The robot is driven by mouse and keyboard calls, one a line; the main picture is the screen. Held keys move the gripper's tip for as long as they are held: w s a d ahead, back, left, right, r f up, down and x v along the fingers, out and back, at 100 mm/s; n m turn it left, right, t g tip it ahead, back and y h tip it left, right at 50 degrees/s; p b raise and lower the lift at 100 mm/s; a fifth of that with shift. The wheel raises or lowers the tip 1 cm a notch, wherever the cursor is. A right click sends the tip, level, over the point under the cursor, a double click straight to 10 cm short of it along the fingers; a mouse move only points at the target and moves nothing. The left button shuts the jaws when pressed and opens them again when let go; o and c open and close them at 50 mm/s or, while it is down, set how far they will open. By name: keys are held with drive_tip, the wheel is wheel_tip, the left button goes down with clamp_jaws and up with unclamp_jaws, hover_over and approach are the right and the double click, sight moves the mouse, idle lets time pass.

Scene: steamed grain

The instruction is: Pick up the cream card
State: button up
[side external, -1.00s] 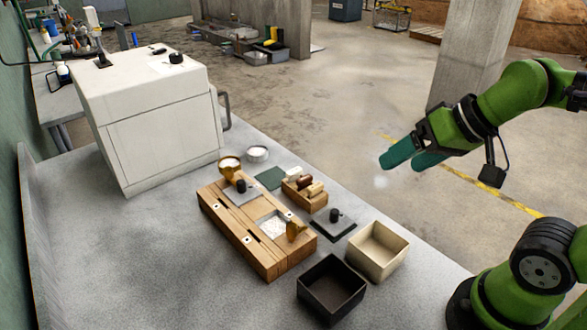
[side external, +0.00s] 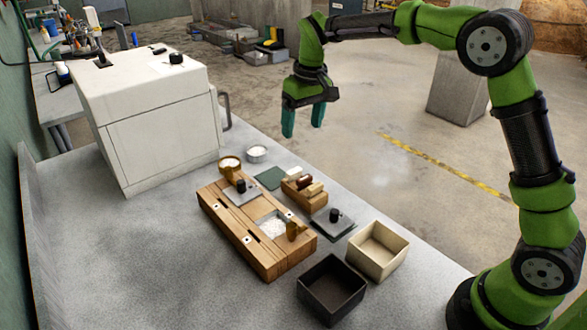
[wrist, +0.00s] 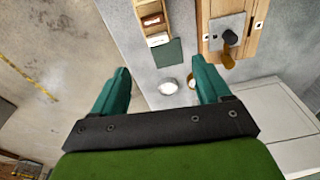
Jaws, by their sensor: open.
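A small pale cream piece (side external: 294,172), which looks like the cream card, is at the far end of a small wooden holder (side external: 305,201), beside a dark green square (side external: 270,178). It also shows in the wrist view (wrist: 158,40), beyond my fingertips. Its exact edges are too small to tell. My gripper (side external: 303,124) is open and empty, with teal fingers pointing down. It is in the air, well above the table and apart from the card.
The holder also has dark red and tan pieces (side external: 304,182). A wooden block tray (side external: 272,268) stands to its left. A black box (side external: 331,287) and a cream box (side external: 384,262) stand at the front. A white cabinet (side external: 160,135) stands at the left. Small bowls (side external: 257,153) sit behind.

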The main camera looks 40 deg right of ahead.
drive_tip(key=w+r, duration=0.2)
hover_over(294, 170)
drive_tip(key=shift+n, duration=0.4)
drive_tip(key=f, duration=1.1)
drive_tip(key=shift+s+a+f, duration=0.15)
drive_tip(key=shift+s, duration=0.15)
drive_tip(key=shift+w+f, duration=0.1)
drive_tip(key=shift+f, duration=2.6)
drive_tip(key=shift+c, duration=0.2)
